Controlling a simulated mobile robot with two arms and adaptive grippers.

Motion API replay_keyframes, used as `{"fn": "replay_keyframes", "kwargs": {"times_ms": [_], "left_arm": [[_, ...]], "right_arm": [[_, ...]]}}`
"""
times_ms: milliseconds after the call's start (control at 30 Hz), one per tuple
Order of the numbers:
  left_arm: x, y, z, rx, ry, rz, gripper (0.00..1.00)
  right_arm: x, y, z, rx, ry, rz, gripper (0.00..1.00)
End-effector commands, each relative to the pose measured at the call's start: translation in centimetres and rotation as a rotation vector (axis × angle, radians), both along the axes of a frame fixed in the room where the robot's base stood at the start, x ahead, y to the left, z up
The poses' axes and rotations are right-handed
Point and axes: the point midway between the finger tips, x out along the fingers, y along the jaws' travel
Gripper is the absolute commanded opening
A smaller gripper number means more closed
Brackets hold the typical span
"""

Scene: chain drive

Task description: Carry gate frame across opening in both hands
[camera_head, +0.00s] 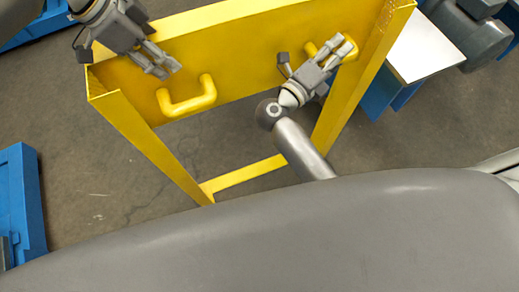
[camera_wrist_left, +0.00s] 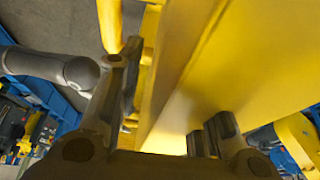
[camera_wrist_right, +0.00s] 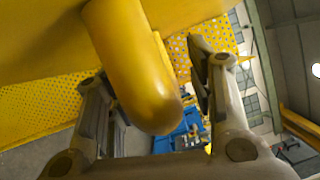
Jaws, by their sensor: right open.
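The yellow gate frame (camera_head: 230,38) stands across the head view, with a broad panel, side posts and a lower bar. Its left handle (camera_head: 190,98) is bare. Its right handle (camera_head: 349,47) is partly hidden by my right gripper (camera_head: 334,52). That gripper is open; in the right wrist view the yellow handle (camera_wrist_right: 135,70) lies between its spread fingers. My left gripper (camera_head: 162,66) is above and left of the left handle, over the panel. In the left wrist view its fingers are apart, with yellow frame (camera_wrist_left: 185,90) in front of and between them; contact is unclear.
A blue object (camera_head: 20,205) stands at the left on the grey floor. A blue stand with a pale top (camera_head: 425,50) is close to the frame's right post. A grey cylindrical machine (camera_head: 470,35) is behind it. Bare floor (camera_head: 225,145) shows through the frame.

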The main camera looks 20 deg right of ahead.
Motion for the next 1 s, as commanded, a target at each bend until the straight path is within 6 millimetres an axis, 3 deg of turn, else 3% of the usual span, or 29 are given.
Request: {"fn": "replay_keyframes", "kwargs": {"times_ms": [433, 700, 833, 1000], "left_arm": [[0.03, -0.39, -1.01, 0.000, 0.001, 0.000, 0.33], [0.03, -0.37, -0.98, 0.000, 0.001, 0.000, 0.00], [0.05, -0.37, -0.97, 0.000, 0.000, 0.000, 0.00], [0.05, -0.35, -0.96, 0.000, 0.000, 0.001, 0.00]], "right_arm": [[0.56, -0.89, 0.10, 0.001, 0.000, 0.000, 0.49], [0.56, -0.87, 0.09, 0.001, 0.000, 0.000, 0.16], [0.55, -0.87, 0.08, 0.001, 0.000, 0.000, 0.00], [0.54, -0.85, 0.05, 0.001, 0.001, 0.000, 0.00]]}}
